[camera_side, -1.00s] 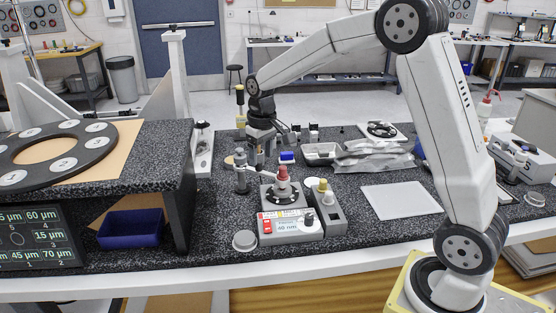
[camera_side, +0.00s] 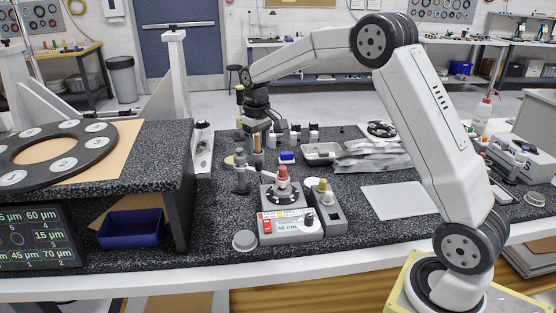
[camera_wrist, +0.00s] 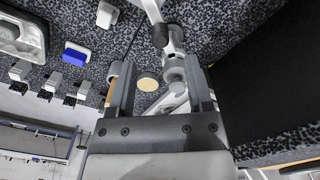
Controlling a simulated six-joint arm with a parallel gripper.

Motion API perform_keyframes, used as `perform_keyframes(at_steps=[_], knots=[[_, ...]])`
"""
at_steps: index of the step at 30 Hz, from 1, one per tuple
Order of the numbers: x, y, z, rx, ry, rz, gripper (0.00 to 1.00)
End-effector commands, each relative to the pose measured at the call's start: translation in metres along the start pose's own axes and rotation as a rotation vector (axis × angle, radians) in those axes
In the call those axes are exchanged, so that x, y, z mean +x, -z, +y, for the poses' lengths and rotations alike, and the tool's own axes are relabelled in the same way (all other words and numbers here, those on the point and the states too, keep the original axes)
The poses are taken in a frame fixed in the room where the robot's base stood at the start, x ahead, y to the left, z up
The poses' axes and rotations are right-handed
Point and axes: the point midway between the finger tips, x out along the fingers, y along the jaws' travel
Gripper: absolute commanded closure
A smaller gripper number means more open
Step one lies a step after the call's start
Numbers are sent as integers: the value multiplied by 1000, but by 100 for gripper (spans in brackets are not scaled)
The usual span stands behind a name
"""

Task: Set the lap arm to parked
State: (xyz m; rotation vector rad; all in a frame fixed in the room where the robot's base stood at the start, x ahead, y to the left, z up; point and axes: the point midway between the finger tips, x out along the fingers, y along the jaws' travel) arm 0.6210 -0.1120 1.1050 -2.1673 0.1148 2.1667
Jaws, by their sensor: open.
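The polishing unit (camera_side: 291,226) has a grey body, a white front panel and a red-topped part (camera_side: 282,174) over its dark round plate. A grey post (camera_side: 240,176) stands at its left, and a slim light arm, which I take to be the lap arm (camera_side: 262,172), reaches from the post towards the red top. My gripper (camera_side: 258,142) points down above and just behind the post and arm. In the wrist view my gripper (camera_wrist: 160,85) is open, with grey post parts (camera_wrist: 175,70) beyond and between its fingers. I cannot tell whether the fingers touch anything.
A blue block (camera_side: 287,157) and a grey tray (camera_side: 320,152) lie to the right. The raised granite shelf (camera_side: 150,165) stands at left. A pale sheet (camera_side: 400,200) lies flat at right.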

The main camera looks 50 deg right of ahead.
Motion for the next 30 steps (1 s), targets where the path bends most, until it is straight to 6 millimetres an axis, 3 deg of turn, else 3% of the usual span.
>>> perform_keyframes(at_steps=[12, 26, 30], knots=[[49, -1, 0, 0, 0, -3, 35], [59, 0, 0, 0, 0, 0, 35], [59, 0, 0, 0, 0, 0, 76]])
